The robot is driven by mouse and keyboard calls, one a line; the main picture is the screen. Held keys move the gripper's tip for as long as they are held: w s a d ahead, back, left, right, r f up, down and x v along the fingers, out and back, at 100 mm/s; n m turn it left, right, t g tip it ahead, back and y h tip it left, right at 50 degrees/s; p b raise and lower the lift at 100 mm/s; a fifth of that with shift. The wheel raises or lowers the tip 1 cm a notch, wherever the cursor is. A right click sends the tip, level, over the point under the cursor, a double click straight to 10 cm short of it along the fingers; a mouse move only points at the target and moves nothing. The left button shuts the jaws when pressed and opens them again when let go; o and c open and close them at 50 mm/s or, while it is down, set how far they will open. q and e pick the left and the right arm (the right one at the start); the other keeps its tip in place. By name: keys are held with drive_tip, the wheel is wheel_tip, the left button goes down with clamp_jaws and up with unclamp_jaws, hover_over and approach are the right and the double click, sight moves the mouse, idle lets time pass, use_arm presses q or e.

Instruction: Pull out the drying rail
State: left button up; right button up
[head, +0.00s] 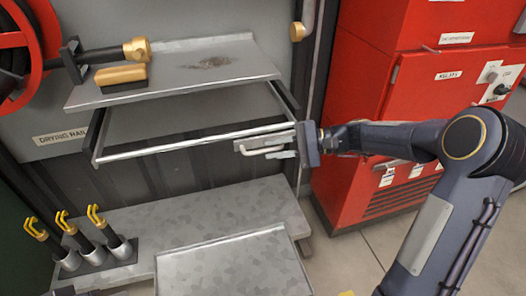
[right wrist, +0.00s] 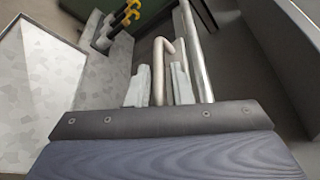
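The drying rail (head: 170,146) is a metal frame below the grey shelf, with a bright front bar and dark side arms. It stands out from the wall panel labelled "DRYING RAIL" (head: 62,136). A pale bent handle (head: 249,152) sits at the right part of the front bar. My right gripper (head: 262,145) is at this handle, its fingers apart on either side of it. In the right wrist view the handle (right wrist: 159,70) runs between the two fingers (right wrist: 160,80), with narrow gaps showing. The rail's bar (right wrist: 195,50) passes just right of them. My left gripper is not clearly seen.
A lower bench (head: 190,212) holds a rack of yellow-topped tools (head: 95,240) at left. A red cabinet (head: 375,90) stands at right. Open floor shows in front of it.

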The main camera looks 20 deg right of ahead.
drive_tip(key=shift+x, duration=1.55)
clamp_jaws()
